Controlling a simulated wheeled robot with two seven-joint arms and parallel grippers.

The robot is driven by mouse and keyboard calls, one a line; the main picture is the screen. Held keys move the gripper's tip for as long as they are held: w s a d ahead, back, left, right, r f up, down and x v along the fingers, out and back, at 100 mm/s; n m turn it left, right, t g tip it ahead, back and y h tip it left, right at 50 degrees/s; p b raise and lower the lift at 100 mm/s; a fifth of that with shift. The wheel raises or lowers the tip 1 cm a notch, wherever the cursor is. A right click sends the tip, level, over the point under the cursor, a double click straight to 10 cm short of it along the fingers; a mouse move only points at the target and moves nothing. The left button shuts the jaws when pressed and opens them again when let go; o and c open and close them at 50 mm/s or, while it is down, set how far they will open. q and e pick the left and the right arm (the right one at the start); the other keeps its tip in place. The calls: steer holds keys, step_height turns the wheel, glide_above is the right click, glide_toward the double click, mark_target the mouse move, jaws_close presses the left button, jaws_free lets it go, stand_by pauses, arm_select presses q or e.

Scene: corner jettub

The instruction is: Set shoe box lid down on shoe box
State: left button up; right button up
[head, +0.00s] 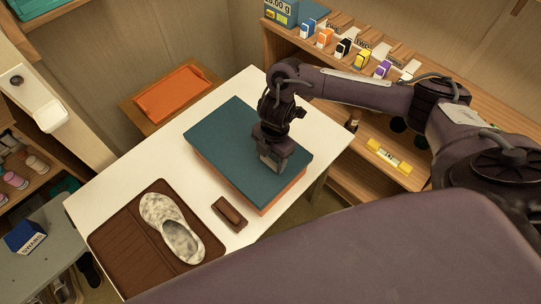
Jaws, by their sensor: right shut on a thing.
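The shoe box lid (228,128) is a flat teal panel over the shoe box on the white table. The orange side of the shoe box (284,196) shows below the lid's lower right edge. The lid looks lined up with the box, but I cannot tell whether it touches the box all round. My right gripper (272,163) points down at the right part of the lid and is shut on it. Its fingertips and the box's inside are hidden. My left gripper is not in view.
A mottled light shoe (171,226) lies on a brown mat (119,246) at the table's lower left. A brown brush-like block (230,213) lies between mat and box. An orange tray (172,95) sits beyond the table. Shelves with small boxes stand behind.

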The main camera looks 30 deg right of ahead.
steer(key=o, duration=1.1)
steer(key=shift+f, duration=0.1)
steer(key=shift+r, duration=0.3)
steer(key=r, duration=0.4)
steer(key=d+r+p, duration=0.1)
steer(key=r, duration=0.2)
steer(key=shift+w+r, duration=0.1)
steer(key=shift+w, duration=0.05)
